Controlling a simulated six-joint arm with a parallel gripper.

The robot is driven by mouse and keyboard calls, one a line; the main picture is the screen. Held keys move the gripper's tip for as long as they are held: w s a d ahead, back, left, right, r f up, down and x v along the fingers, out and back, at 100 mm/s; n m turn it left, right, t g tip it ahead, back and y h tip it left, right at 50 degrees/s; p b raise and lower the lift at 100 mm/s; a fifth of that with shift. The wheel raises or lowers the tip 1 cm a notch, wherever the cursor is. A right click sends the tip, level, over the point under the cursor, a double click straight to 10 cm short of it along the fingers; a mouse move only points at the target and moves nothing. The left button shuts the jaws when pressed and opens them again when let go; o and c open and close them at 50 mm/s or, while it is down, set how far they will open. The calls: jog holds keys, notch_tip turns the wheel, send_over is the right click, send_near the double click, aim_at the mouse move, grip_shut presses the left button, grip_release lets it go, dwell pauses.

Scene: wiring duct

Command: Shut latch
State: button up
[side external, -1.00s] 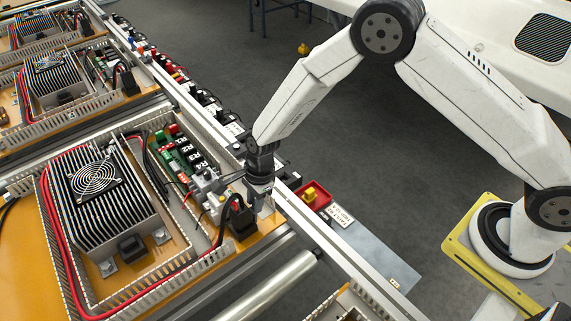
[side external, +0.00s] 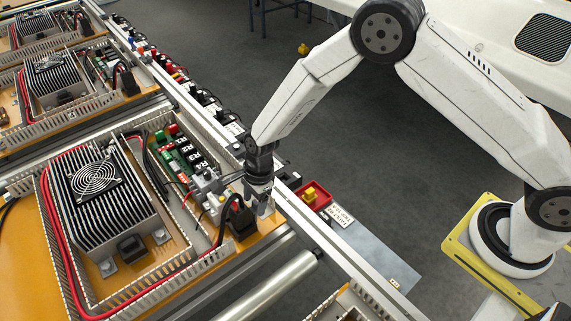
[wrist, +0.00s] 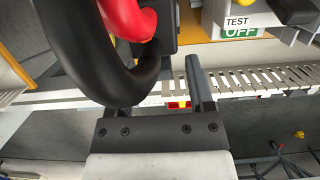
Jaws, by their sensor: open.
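My gripper (side external: 262,205) is open at the right end of the nearest wiring panel, close above a black plug housing (side external: 243,222) with thick cables. In the wrist view my gripper (wrist: 158,78) has its right grey finger in plain sight; the left finger is mostly hidden. A black cable loop (wrist: 75,50) and a red cable (wrist: 128,18) cross in front of it. Contact with the housing is unclear.
A finned heatsink with a fan (side external: 98,180) and a green terminal board (side external: 180,150) stand on the panel. Slotted duct walls (wrist: 250,85) run beside my gripper. A TEST OFF label (wrist: 240,25) shows nearby.

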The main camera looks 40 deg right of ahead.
notch_tip(320, 180, up, 8)
jog(key=d, duration=0.1)
jog(key=shift+d+f, duration=0.2)
jog(key=shift+d, duration=0.05)
dwell(0.4)
